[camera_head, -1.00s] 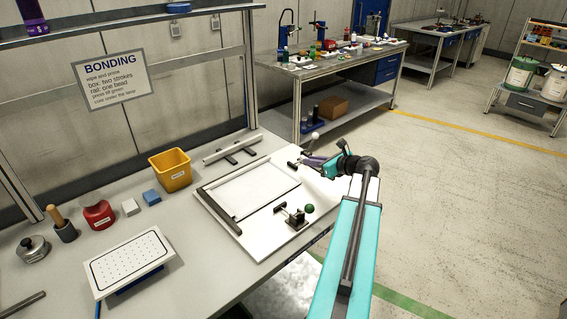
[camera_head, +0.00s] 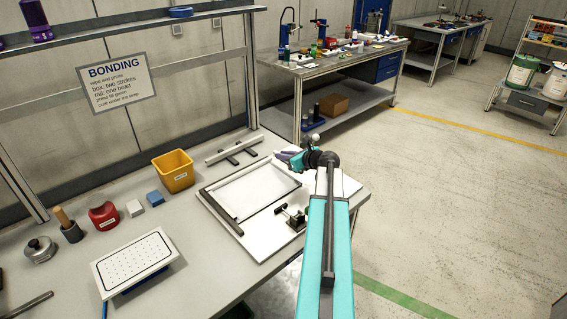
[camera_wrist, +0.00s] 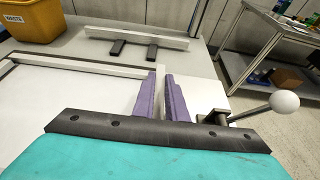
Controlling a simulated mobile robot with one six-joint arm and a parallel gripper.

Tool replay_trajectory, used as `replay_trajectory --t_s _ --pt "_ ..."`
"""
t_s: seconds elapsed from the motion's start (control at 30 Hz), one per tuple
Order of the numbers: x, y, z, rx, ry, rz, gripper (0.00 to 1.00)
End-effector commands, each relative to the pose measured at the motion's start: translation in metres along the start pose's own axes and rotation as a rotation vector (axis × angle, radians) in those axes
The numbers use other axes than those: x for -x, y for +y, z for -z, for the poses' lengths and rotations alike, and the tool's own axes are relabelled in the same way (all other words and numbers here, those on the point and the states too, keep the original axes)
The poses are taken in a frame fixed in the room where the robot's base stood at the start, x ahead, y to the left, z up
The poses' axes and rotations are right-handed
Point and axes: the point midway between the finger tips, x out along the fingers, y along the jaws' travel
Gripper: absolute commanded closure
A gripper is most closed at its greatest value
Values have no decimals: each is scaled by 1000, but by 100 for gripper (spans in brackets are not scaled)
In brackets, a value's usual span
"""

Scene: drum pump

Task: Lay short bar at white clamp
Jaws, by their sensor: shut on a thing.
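My gripper (camera_wrist: 160,98), with purple fingers, is shut on the short bar (camera_wrist: 160,78), a slim pale strip pointing away from me. In the head view my gripper (camera_head: 284,156) is over the far right corner of the white board (camera_head: 262,232), and the bar is hard to make out. The white clamp shows by its white ball knob (camera_wrist: 284,103), just right of my fingers; the knob also shows in the head view (camera_head: 315,138). The clamp's body is partly hidden behind my gripper. I cannot tell whether the bar touches the board.
A dark bar (camera_head: 221,206) lies along the board's left side. A long pale bar (camera_head: 233,147) rests on dark supports behind the board. A black clamp (camera_head: 297,218) stands at the near edge, beside my arm. A yellow bin (camera_head: 174,172) stands to the left.

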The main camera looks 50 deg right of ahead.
Motion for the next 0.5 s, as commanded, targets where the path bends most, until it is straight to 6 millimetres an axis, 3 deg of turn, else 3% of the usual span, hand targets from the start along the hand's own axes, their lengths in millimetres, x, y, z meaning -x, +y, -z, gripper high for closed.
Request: replay_trajectory --t_s 0.27,0.5 --pt "-1 0 3 -1 0 0 100" --pt "-8 -1 21 -3 1 0 100"
